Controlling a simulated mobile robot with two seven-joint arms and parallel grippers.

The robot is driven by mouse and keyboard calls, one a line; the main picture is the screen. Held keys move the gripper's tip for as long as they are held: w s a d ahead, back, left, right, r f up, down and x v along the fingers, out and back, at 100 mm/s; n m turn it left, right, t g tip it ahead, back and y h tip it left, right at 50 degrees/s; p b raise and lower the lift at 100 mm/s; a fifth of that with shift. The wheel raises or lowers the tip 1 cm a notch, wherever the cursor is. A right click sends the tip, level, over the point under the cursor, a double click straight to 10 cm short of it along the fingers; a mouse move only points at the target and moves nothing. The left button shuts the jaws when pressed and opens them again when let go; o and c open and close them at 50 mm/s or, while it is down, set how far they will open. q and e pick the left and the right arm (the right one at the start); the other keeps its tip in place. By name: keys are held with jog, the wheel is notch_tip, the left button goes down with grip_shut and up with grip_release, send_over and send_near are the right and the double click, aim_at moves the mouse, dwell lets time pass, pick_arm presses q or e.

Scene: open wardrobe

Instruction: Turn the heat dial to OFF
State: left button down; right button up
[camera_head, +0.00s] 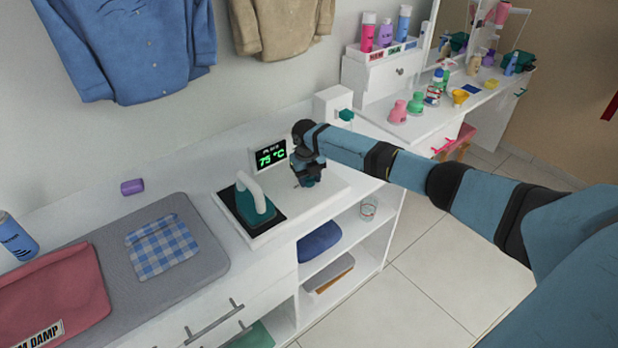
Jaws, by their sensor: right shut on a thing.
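My right gripper (307,181) reaches in from the right, pointing down at the white iron station just right of the temperature display. It is shut on a small dark teal thing, mostly hidden by the fingers, which appears to be the heat dial. I cannot make out the dial's pointer or any OFF mark. The display (270,154) reads 75 °C in green, with small text above it too small to read. The teal iron (251,204) with a white handle stands on the black plate (228,199) left of the gripper. My left gripper is not in view.
A grey pad (207,249) holds a checked blue cloth (162,246) and a folded red cloth (50,300). A white box with a teal knob (347,115) stands behind my right arm. A purple block (132,187) lies near the wall. Open shelves (340,245) are below.

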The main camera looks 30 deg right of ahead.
jog(key=shift+a+n, duration=0.1)
jog(key=shift+n, duration=0.6)
jog(key=o, duration=0.9)
jog(key=r, duration=0.9)
jog(key=a+r, duration=0.1)
jog(key=r, duration=0.4)
jog(key=shift+f, duration=0.1)
